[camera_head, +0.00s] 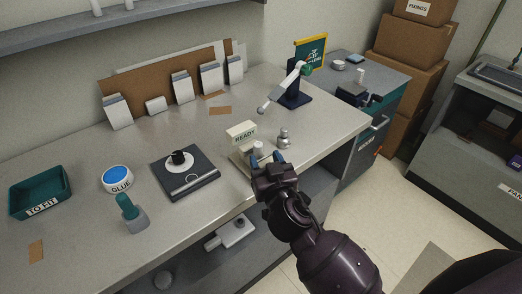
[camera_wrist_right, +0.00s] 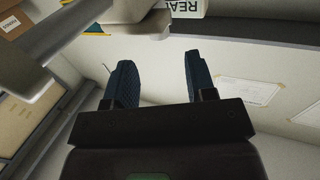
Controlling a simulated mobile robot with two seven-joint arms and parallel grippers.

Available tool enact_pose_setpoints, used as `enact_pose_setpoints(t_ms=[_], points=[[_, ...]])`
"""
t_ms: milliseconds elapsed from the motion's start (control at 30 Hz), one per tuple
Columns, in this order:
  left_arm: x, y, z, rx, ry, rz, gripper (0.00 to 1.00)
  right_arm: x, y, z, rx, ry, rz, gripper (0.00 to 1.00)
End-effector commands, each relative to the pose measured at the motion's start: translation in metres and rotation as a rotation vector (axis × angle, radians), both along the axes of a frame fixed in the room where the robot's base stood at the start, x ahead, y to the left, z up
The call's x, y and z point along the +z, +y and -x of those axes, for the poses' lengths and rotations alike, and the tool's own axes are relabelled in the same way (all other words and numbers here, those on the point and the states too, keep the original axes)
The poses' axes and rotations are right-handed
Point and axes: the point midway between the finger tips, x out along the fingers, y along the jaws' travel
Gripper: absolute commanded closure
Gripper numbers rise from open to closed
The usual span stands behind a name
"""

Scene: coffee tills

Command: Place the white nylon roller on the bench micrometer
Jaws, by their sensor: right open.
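A small white cylinder (camera_head: 258,147), which looks like the white nylon roller, stands upright by the cream READY stand (camera_head: 242,133) near the bench's front edge. My right gripper (camera_head: 266,158) is just in front of it, with blue fingertips. In the right wrist view the gripper (camera_wrist_right: 161,78) is open, with nothing between its fingers. I cannot tell for certain which thing is the bench micrometer; a dark square plate with a black knob (camera_head: 200,182) lies left of the stand. My left gripper is out of view.
A small metal piece (camera_head: 284,139) stands right of the READY stand. A glue tub (camera_head: 116,179), green-topped bottle (camera_head: 131,211) and TO FIT tray (camera_head: 40,191) are to the left. A jointed white-armed stand (camera_head: 293,97) is behind. A grey device (camera_head: 229,233) sits on the shelf below.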

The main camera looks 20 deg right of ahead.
Motion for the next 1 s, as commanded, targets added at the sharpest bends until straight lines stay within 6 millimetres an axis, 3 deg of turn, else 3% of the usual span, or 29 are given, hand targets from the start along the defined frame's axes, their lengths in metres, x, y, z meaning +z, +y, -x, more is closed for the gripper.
enact_pose_setpoints(t_ms=[200,400,1000], points=[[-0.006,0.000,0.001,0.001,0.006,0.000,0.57,-0.001,0.001,0.035,-0.001,0.003,-0.001,0.49],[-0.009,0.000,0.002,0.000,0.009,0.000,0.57,-0.001,0.003,0.054,0.000,0.001,-0.001,0.49],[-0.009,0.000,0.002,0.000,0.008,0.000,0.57,0.000,0.003,0.060,0.000,0.000,0.000,0.49]])
